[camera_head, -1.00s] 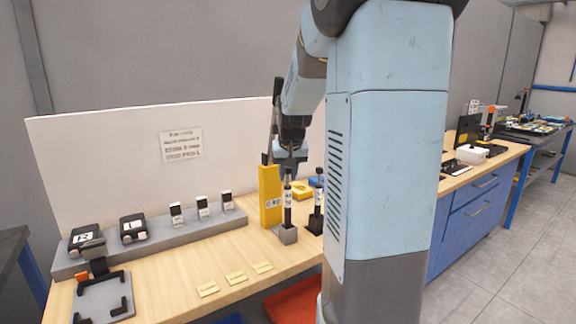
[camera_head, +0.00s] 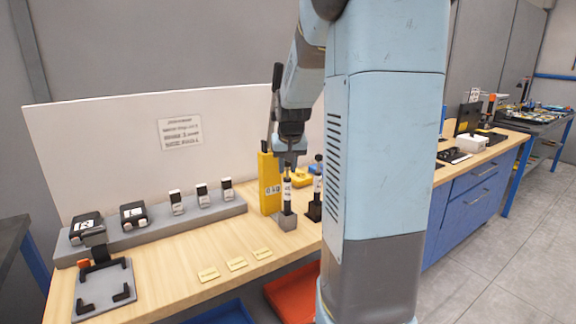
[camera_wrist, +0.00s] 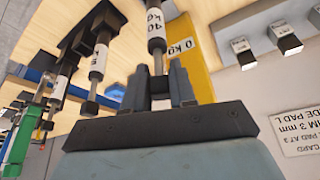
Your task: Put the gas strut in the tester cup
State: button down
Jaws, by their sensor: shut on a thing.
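The gas strut (camera_head: 287,193) is a slim black and silver cylinder with a white label, which reads 40 kg in the wrist view (camera_wrist: 156,22). It stands upright in my gripper (camera_head: 289,160), which is shut on its thin upper rod. The gripper fingers (camera_wrist: 160,88) also show in the wrist view. The tester is a yellow upright (camera_head: 269,180) reading 0 kg, with a small grey cup (camera_head: 288,222) at its foot. The strut's lower end is at the cup's mouth; I cannot tell how deep it sits. The cup is out of the wrist view.
A similar dark strut (camera_head: 317,190) stands close to the right; the wrist view shows labelled struts (camera_wrist: 98,62) there. A grey shelf (camera_head: 160,232) with black boxes and small packs runs along the left. Yellow cards (camera_head: 237,264) lie in front. A red bin (camera_head: 291,292) is below the edge.

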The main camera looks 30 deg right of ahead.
jog(key=shift+f, duration=0.3)
jog(key=c, duration=0.8)
grip_release()
jog(key=shift+c, duration=0.2)
jog(key=v, duration=1.3)
jog(key=shift+r, duration=0.3)
